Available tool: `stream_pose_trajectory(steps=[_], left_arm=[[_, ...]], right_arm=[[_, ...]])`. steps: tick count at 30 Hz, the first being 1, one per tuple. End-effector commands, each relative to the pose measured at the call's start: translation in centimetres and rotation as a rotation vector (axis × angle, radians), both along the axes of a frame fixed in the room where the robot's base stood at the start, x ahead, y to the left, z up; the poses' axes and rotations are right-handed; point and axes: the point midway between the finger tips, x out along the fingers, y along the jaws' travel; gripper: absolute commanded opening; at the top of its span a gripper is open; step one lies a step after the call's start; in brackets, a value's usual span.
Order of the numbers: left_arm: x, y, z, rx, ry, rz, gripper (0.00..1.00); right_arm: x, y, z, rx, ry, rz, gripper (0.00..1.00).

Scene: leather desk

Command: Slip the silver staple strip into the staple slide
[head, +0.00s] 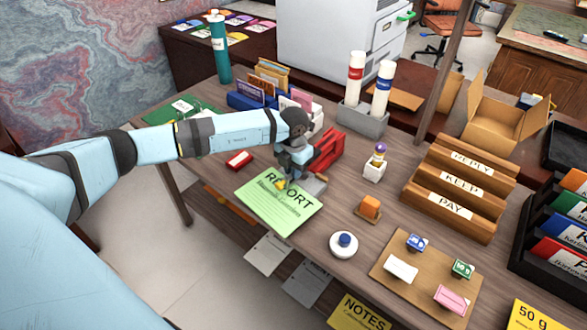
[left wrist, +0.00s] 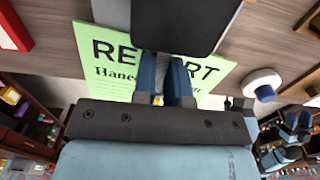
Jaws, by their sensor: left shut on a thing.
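My left gripper (head: 288,180) points down over the edge of the green report sheet (head: 262,208), beside the red stapler (head: 325,149). Its two blue fingers (left wrist: 166,75) are close together in the left wrist view. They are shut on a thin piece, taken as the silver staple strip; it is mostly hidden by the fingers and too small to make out. The stapler's red part stands raised behind the gripper, with a grey plate (head: 315,186) at the gripper's right. The staple slide cannot be told apart clearly.
A small red box (head: 239,159) lies left of the gripper. An orange block (head: 370,206), a round white piece with a blue knob (head: 344,243) and a stamp board (head: 392,283) lie to the right. Card holders and a grey tube holder (head: 362,122) stand behind.

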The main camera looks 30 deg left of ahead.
Motion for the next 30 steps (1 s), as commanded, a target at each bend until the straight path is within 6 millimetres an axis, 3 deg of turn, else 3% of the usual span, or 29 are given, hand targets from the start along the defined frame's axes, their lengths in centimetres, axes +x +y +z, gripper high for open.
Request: stream_pose_trajectory(steps=[29, 30], left_arm=[[0.0, 0.0, -1.1, 0.000, 0.001, 0.000, 0.00], [0.0, 0.0, -1.1, 0.000, 0.001, 0.000, 0.20]], right_arm=[[0.1, 0.0, -0.7, 0.001, -0.002, 0.000, 0.50], [0.1, 0.0, -0.7, 0.001, -0.002, 0.000, 0.50]])
